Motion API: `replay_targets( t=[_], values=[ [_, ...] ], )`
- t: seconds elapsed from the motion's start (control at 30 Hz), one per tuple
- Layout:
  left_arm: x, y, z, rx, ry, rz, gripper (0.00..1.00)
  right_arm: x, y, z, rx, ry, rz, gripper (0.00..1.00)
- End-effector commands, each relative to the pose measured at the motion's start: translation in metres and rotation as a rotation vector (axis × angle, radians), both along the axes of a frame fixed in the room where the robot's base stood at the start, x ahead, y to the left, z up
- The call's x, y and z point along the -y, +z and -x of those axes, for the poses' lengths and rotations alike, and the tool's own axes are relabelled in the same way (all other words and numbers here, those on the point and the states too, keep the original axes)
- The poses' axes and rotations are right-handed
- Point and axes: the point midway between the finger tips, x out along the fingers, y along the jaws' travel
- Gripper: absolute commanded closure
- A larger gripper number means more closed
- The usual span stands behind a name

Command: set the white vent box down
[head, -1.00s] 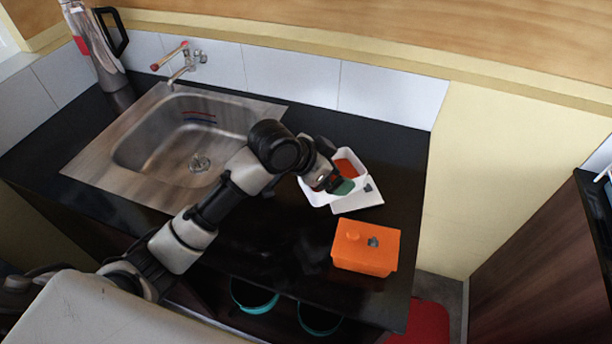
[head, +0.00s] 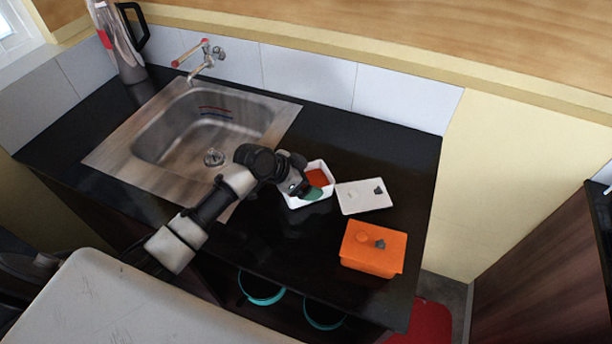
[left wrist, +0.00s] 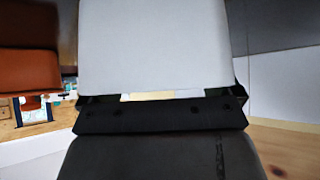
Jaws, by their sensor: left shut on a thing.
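The white vent box (head: 296,202) is an open-topped white box with orange-red inside, in the head view over the dark counter right of the sink. My left gripper (head: 303,190) is shut on its near left side, and a green patch shows inside the box beside the fingers. I cannot tell whether its base touches the counter. A flat white plate with a small grey piece (head: 364,197) lies just right of it. In the left wrist view a large pale surface (left wrist: 155,45) fills the middle, too close to identify surely. My right gripper is out of view.
An orange box (head: 372,252) with a grey piece on top sits near the counter's front right edge. The steel sink (head: 165,165) and tap (head: 207,60) are to the left. A tall flask (head: 118,45) stands at the back left. Bare counter (head: 265,235) lies in front of the gripper.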

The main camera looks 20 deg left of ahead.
Motion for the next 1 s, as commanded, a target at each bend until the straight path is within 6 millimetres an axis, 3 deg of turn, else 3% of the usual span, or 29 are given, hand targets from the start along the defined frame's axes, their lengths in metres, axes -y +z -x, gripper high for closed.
replay_targets(
  t=[0.37, 0.4, 0.43, 0.77, 1.0],
  values=[
    [0.0, -0.005, 0.0, 0.003, -0.001, 0.0, 0.45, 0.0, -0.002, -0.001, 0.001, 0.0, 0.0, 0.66],
    [0.0, -0.006, 0.0, 0.001, 0.0, -0.001, 0.04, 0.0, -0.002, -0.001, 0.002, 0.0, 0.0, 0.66],
    [0.0, -0.005, 0.0, 0.001, 0.0, -0.001, 0.0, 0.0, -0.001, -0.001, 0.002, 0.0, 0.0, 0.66],
    [-0.002, 0.0, 0.001, 0.001, 0.0, -0.001, 0.0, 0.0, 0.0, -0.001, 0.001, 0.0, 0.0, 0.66],
    [-0.024, 0.027, 0.021, 0.005, -0.001, -0.004, 0.0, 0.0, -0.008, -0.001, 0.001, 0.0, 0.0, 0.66]
  ],
)
